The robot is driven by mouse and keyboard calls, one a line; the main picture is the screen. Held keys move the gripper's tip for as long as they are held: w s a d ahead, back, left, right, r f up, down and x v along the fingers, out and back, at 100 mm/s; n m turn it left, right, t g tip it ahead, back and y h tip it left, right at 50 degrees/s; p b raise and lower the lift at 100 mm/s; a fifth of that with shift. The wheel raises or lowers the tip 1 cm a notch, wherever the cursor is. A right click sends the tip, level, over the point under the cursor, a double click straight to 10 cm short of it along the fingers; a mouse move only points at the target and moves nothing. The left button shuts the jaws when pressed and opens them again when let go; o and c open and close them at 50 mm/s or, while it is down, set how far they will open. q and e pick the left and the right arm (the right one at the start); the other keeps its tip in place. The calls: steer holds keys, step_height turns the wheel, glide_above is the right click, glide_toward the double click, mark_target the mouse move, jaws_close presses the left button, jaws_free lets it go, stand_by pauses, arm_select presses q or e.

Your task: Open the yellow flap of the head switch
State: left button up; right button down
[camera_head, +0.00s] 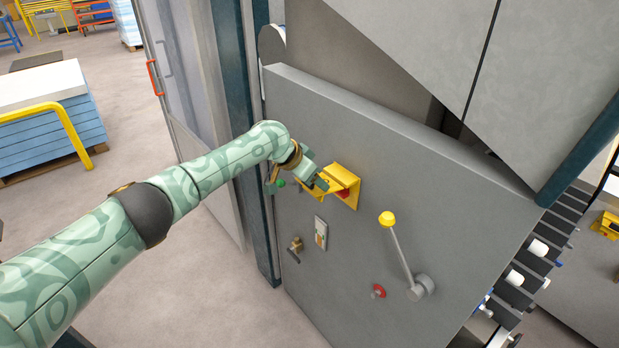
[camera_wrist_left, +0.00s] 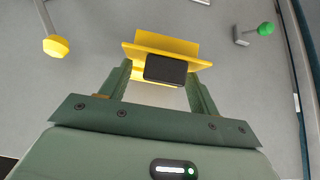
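The yellow flap (camera_head: 335,174) of the head switch sticks out from the grey machine panel, with a yellow back plate (camera_head: 352,196) behind it. A red part (camera_head: 343,193) shows under the flap. My left gripper (camera_head: 318,182) is at the flap's left outer edge. In the left wrist view the flap (camera_wrist_left: 145,50) lies across the tips of my left gripper (camera_wrist_left: 160,78). The two fingers are wide apart, and a black block (camera_wrist_left: 166,69) shows between them. Whether the fingers touch the flap is hard to tell. My right gripper is out of view.
A lever with a yellow knob (camera_head: 387,219) stands right of the switch. A key-like brass handle (camera_head: 295,245), a small plate (camera_head: 320,232) and a red knob (camera_head: 378,291) sit lower on the panel.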

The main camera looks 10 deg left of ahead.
arm_select(q)
steer(key=shift+w+f, duration=0.1)
steer(key=shift+s+a+r, duration=0.2)
steer(key=shift+s+a, duration=0.05)
steer(key=v, duration=1.5)
steer(key=shift+r, duration=0.4)
steer(key=shift+d, duration=0.1)
steer(key=shift+c, duration=0.3)
